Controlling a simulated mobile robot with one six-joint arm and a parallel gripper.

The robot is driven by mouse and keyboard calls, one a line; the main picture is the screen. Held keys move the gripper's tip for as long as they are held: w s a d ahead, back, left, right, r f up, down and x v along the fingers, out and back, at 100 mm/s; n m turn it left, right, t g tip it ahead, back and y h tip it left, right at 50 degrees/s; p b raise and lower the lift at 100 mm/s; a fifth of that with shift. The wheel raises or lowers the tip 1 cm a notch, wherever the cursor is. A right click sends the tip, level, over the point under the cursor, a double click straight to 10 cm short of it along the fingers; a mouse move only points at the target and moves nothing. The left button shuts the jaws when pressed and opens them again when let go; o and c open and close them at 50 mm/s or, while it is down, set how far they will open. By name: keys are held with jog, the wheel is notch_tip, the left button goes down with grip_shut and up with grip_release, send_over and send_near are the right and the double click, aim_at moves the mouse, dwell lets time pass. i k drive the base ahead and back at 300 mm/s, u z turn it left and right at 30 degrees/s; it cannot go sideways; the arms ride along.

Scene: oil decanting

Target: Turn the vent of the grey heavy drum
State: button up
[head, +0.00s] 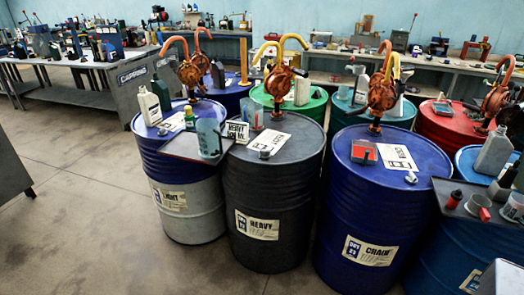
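The grey heavy drum (276,205) stands in the front row, with a label reading HEAVY on its side. A copper-coloured hand pump (279,82) rises from the back of the lid. My gripper is not in view.
The blue-and-white light drum (188,200) stands close on the left, the blue chain drum (372,210) close on the right. Open floor (80,225) lies at front left.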

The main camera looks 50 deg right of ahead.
aim_at(266, 153)
jog(key=u, duration=0.1)
jog(key=k, duration=0.9)
jog(key=z, duration=0.6)
jog(key=i, duration=1)
jog(key=u, duration=0.05)
